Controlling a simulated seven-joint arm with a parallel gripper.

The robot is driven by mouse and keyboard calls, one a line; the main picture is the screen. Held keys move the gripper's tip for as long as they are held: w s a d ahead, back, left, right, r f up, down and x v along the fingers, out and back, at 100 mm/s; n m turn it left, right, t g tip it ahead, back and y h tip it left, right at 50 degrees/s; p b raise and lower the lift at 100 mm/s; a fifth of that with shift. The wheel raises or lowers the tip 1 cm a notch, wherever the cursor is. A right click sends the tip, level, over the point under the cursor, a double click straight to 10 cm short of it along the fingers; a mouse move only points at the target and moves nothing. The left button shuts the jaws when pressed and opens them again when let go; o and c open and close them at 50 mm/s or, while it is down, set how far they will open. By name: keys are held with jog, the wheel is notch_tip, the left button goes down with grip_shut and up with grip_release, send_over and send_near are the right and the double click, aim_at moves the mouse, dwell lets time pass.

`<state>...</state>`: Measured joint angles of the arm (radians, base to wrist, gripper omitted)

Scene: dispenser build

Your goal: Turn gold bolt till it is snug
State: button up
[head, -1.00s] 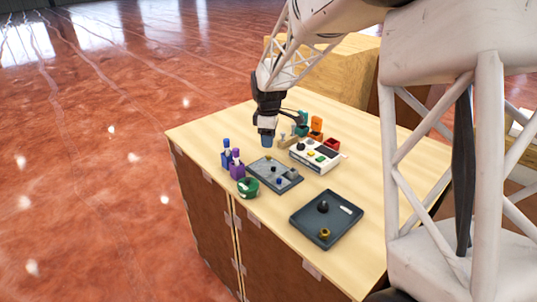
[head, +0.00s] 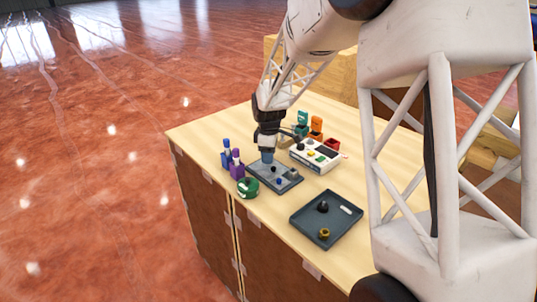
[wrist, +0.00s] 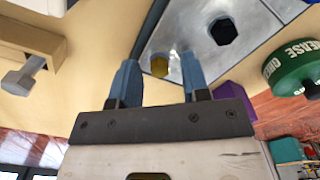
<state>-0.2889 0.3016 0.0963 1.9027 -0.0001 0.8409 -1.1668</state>
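The gold bolt (wrist: 160,67) shows in the wrist view as a small hex head at the near corner of a grey metal plate (wrist: 180,35). My gripper (wrist: 158,60) has two blue fingertips standing apart, with the bolt head between them in the picture and visible gaps on both sides. In the head view my gripper (head: 267,157) points down over the far-left part of the plate (head: 289,184) and hides the gold bolt.
A dark tray (head: 340,228) in front holds a gold part (head: 324,233) and a black part. A grey T-shaped piece (wrist: 24,75) lies near.

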grip_shut()
jog(key=shift+m, duration=0.4)
jog(key=m, duration=0.9)
jog(key=shift+m, duration=0.4)
jog(key=m, duration=0.9)
jog(key=shift+m, duration=0.3)
